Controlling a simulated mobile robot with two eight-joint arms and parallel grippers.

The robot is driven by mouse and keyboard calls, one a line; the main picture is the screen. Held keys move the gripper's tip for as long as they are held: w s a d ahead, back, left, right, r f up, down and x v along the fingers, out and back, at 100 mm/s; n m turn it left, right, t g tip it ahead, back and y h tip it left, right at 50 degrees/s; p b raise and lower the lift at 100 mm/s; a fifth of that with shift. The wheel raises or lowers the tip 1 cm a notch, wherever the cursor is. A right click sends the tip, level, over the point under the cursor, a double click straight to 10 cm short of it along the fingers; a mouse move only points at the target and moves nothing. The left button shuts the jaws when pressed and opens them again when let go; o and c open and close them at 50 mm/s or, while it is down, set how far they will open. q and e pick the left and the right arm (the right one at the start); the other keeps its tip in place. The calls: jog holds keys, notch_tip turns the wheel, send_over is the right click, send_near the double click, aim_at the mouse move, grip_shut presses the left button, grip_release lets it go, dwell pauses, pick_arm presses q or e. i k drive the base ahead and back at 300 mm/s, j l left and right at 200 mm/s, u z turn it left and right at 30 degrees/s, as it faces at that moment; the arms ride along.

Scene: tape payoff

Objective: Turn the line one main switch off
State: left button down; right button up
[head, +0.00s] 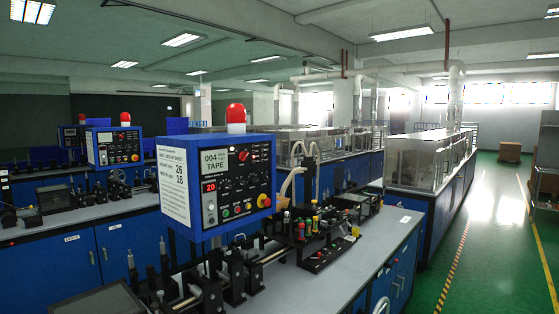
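The nearest blue control box (218,182) stands over the workbench in the middle of the view, with a red beacon (236,114) on top. Its dark front panel has a "004 TAPE" label, a red "20" display, several small buttons and a red knob (243,156) near the top. A red button on a yellow base (263,200) is at its lower right. A second, similar control box (113,147) stands further back on the left. I cannot tell which control is the line one main switch, or its position. Neither of my grippers is in view.
The grey workbench (345,262) carries tape-machine parts and a rack of coloured pieces (312,228). Clear-covered machines (418,160) stand behind on the right. The green floor (475,240) on the right is open, with a striped line and a distant carton (510,151).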

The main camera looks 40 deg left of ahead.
aim_at(242, 156)
jog(key=i+u, duration=0.25)
jog(key=i, duration=0.2)
jog(key=i+l+u, duration=0.2)
jog(key=i, duration=0.25)
jog(key=i+l+u, duration=0.25)
jog(key=i, duration=0.2)
jog(key=i+u, duration=0.2)
jog(key=u, duration=0.3)
jog(key=i+l+u, duration=0.2)
jog(key=u, duration=0.3)
jog(key=i+l+u, duration=0.15)
jog(key=u, duration=0.3)
jog(key=i+l+u, duration=0.1)
jog(key=u, duration=0.3)
jog(key=l+u, duration=0.1)
jog(key=u, duration=0.3)
jog(key=i+l+u, duration=0.15)
jog(key=u, duration=0.2)
jog(key=l+u, duration=0.15)
jog(key=u, duration=0.25)
